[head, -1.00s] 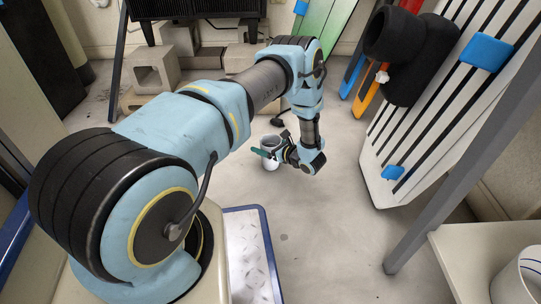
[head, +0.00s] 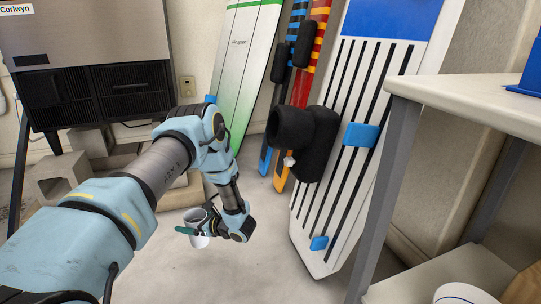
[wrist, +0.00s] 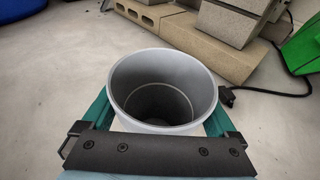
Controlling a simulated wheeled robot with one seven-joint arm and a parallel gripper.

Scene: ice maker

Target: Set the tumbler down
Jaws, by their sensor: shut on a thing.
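The tumbler (head: 197,217) is a grey-white cup, upright in my gripper (head: 192,232) in the head view. The wrist view looks down into its open mouth, and its inside looks empty; the tumbler (wrist: 165,88) sits between the two green fingers. My gripper (wrist: 160,122) is shut on the tumbler, one finger on each side. The tumbler is above the concrete floor (head: 180,275); its base is hidden in the wrist view, and I cannot tell the gap to the floor.
A white table (head: 470,100) with a grey leg stands at the right, with a lower shelf holding a white round container (head: 465,293). Striped boards (head: 345,150) lean on the wall. Concrete blocks (head: 75,180) lie under a black-grilled machine (head: 100,90). A black cable (wrist: 265,92) runs along the floor.

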